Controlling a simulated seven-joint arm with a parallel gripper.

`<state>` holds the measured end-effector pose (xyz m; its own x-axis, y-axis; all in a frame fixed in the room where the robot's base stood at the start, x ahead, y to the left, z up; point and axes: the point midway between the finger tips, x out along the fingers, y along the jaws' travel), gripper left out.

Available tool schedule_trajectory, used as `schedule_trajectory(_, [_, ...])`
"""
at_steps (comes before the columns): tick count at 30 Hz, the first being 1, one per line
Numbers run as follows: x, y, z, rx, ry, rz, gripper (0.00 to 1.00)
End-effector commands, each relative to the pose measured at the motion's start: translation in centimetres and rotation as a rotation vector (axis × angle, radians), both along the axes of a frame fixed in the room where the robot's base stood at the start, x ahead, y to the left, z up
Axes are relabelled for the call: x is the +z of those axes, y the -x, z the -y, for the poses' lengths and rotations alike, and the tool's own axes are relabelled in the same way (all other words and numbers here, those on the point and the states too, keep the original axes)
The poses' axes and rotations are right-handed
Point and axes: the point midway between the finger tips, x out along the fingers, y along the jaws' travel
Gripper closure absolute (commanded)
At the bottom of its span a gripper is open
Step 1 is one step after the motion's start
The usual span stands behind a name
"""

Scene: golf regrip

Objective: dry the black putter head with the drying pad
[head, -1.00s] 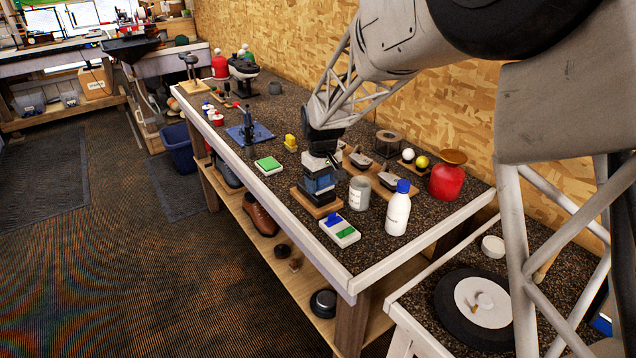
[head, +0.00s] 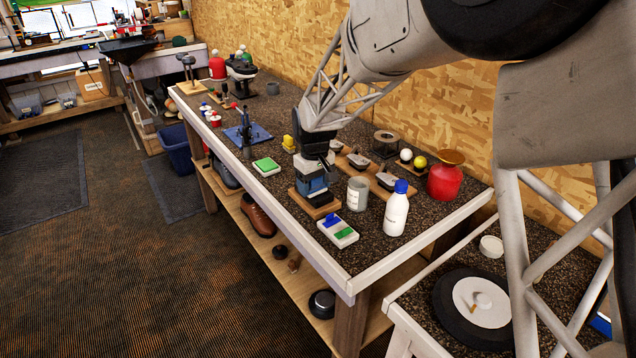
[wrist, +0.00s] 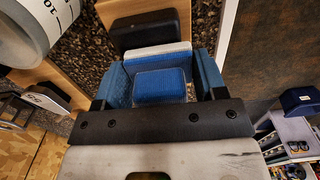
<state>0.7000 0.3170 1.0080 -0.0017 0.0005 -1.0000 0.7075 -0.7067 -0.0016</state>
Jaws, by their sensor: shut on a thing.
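My gripper (head: 313,184) is shut on the drying pad, a blue block with a white layer. In the wrist view the pad (wrist: 160,84) sits between the two blue fingers of my gripper (wrist: 163,88). The black putter head (wrist: 145,30) lies on a wooden block just beyond the pad in that view. In the head view the putter head (head: 321,200) shows as a dark shape on its wooden block (head: 304,203), right under my gripper and partly hidden by it. I cannot tell whether pad and head touch.
A grey cup (head: 357,194) and a white bottle with a blue cap (head: 396,210) stand close at the right. A white tray with blue and green pieces (head: 338,231) lies in front. Other heads on wooden blocks (head: 386,180) stand behind. A green pad (head: 266,166) lies to the left.

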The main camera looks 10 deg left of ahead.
Motion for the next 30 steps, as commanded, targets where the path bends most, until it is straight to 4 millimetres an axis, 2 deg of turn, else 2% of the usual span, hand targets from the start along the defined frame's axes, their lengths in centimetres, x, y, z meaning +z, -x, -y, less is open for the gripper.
schedule_trajectory(16, [0.1,0.2,-0.2,0.0,0.0,0.001,0.59])
schedule_trajectory(30, [-0.1,-1.2,1.1,-0.001,-0.001,0.002,0.59])
